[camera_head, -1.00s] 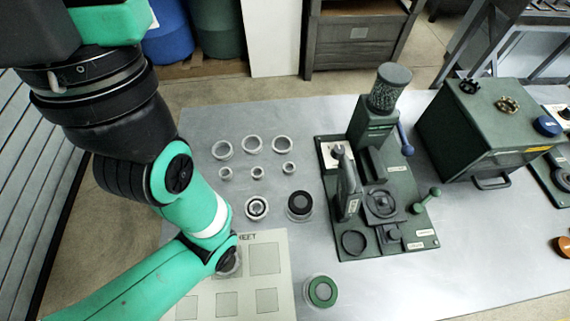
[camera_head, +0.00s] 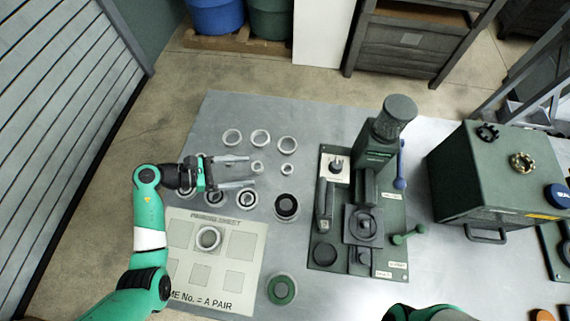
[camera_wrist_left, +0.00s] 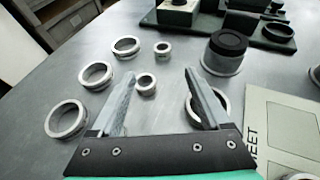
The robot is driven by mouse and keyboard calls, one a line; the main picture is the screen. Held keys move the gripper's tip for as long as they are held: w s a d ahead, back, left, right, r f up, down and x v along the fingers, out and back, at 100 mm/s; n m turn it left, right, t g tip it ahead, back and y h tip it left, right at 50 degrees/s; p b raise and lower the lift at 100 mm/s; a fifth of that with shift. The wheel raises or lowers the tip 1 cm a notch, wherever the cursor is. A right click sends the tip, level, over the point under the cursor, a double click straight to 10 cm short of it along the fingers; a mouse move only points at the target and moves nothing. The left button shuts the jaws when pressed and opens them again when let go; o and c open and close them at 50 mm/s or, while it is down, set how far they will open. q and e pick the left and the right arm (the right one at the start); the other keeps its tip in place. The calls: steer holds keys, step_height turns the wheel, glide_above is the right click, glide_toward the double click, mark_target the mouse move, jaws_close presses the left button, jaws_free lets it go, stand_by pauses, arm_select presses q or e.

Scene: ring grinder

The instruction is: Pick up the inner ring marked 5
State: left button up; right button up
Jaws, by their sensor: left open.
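Small inner rings stand in a row on the metal table; their numbers are too small to read, so I cannot tell which is marked 5. In the head view one small ring (camera_head: 257,168) is just beyond my left gripper's fingertips and another small ring (camera_head: 287,169) is further right. My left gripper (camera_head: 252,172) is open and empty, its fingers pointing right above the table. In the left wrist view the gripper (camera_wrist_left: 159,72) has a near small ring (camera_wrist_left: 146,84) showing between its fingers and a far small ring (camera_wrist_left: 162,49) beyond. My right gripper is out of view.
Larger rings (camera_head: 260,137) line the back row. A dark round part (camera_head: 286,206) stands front right. A ring (camera_head: 208,238) lies on the pairing sheet (camera_head: 254,240). The green press (camera_head: 325,240) and green box (camera_head: 455,180) stand to the right.

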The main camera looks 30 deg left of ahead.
arm_select(q)
steer(key=b, duration=0.1)
glide_toward(282, 170)
steer(key=x, duration=0.4)
steer(key=shift+a, duration=0.15)
steer(key=shift+w+d+f, duration=0.1)
steer(key=shift+w+d, duration=0.15)
steer(key=shift+w, duration=0.05)
steer(key=b+x, duration=0.1)
steer(key=x, duration=0.3)
steer(key=shift+d+f+b, duration=0.15)
steer(key=shift+d+b, duration=0.15)
steer(key=shift+b, duration=0.1)
steer(key=shift+w+d, duration=0.2)
steer(key=shift+w, duration=0.1)
jaws_close()
